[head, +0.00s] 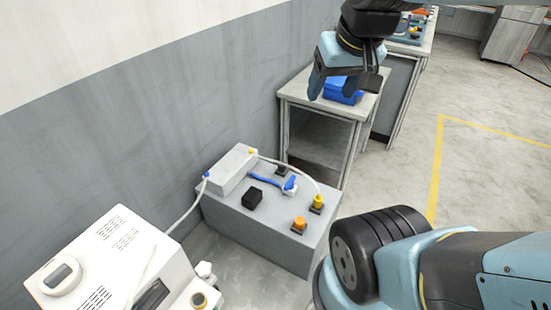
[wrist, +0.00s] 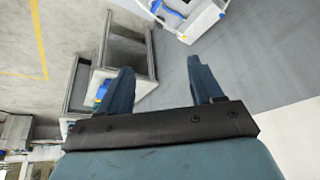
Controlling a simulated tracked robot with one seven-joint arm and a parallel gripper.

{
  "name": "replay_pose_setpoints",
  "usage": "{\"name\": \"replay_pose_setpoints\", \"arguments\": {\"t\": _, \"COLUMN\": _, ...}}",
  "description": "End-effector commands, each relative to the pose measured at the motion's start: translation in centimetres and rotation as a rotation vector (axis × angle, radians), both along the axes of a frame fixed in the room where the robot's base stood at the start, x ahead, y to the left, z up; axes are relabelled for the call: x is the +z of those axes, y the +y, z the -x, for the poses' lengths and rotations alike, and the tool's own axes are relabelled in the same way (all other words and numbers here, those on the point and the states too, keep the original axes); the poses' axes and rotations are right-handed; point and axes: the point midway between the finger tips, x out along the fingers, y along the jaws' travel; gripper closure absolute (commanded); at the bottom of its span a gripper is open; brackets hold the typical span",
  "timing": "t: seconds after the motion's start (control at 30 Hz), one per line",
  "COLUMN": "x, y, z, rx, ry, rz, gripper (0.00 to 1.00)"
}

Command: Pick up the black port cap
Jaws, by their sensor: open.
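A black block-shaped piece (head: 252,198) sits on top of a low grey box (head: 265,240) on the floor against the wall. A smaller dark piece (head: 282,170) stands near that box's back edge; I cannot tell for sure which of the two is the port cap. My gripper (head: 345,88) is open and empty, high above and behind the box, in front of a bench with a blue bin. In the wrist view its two fingers (wrist: 158,67) are spread apart with nothing between them. The black piece cannot be made out there.
The box also carries a white unit (head: 232,170), a blue-handled item (head: 289,185), an orange cap (head: 299,223) and a yellow plug (head: 318,202) with a white cable. A bench (head: 300,92) with a blue bin (head: 343,94) stands behind. A white machine (head: 110,260) is front left.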

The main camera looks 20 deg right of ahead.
Motion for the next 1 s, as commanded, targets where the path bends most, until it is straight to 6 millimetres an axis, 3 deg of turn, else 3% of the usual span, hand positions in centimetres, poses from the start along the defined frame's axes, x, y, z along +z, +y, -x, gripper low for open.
{"name": "replay_pose_setpoints", "arguments": {"t": 0.57, "x": -5.5, "y": 0.3, "z": -7.2, "rx": -0.185, "ry": 0.347, "rz": -0.257, "gripper": 0.35}}
{"name": "replay_pose_setpoints", "arguments": {"t": 1.0, "x": -10.9, "y": -0.3, "z": -12.6, "rx": -0.342, "ry": 0.583, "rz": -0.494, "gripper": 0.35}}
